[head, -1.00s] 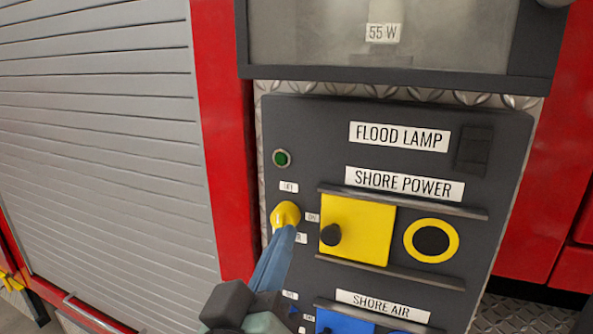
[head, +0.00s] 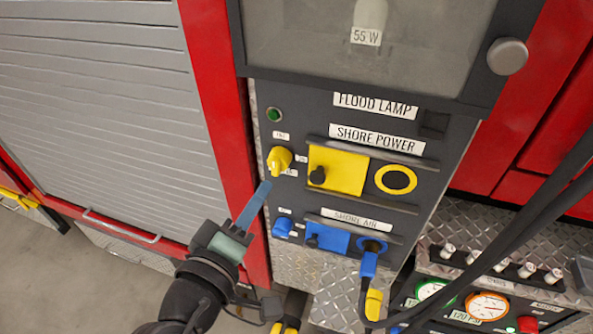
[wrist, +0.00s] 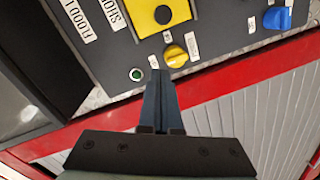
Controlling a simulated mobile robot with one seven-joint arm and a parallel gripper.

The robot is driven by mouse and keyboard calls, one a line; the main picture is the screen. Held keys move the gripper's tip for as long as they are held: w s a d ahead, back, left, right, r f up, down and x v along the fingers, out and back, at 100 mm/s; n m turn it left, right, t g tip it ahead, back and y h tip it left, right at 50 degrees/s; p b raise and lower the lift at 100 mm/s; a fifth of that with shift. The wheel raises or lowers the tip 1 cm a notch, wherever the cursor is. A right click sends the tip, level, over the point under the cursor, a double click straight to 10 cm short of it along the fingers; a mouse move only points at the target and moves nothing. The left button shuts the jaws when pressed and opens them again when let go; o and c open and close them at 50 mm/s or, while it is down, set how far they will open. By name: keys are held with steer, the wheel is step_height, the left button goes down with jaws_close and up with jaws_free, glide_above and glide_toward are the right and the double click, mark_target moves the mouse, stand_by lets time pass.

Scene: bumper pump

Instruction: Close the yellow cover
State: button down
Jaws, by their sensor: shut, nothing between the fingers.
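The yellow cover (head: 346,173) is a flat plate with a black knob (head: 318,175), set between two horizontal rails under the SHORE POWER label. It sits at the left of the rails. The yellow-ringed black socket (head: 396,180) to its right is uncovered. My gripper (head: 265,186) is shut and empty, its blue fingers pointing up at the panel just below and left of the yellow rotary knob (head: 279,159). In the wrist view the fingertips (wrist: 161,75) are beside the yellow knob (wrist: 176,56), apart from the yellow cover (wrist: 148,12). Touch with the yellow knob cannot be told.
Below is a blue cover (head: 330,238) in its own rails, with a blue knob (head: 283,228) and a blue plug (head: 369,260) in its socket. Black hoses (head: 510,235) cross at right, above gauges (head: 487,305). A grey roller shutter (head: 95,110) stands left.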

steer(key=p+x, duration=0.1)
steer(key=x, duration=0.2)
steer(key=p+x, duration=0.1)
steer(key=x, duration=0.2)
steer(key=shift+w+d, duration=0.3)
steer(key=shift+d, duration=0.05)
steer(key=shift+s+d+f+p, duration=0.15)
steer(key=shift+d+f+p, duration=0.3)
steer(key=shift+d, duration=0.3)
steer(key=shift+s+d+f+p, duration=0.15)
steer(key=shift+d+f+p, duration=0.25)
steer(key=shift+d, duration=0.4)
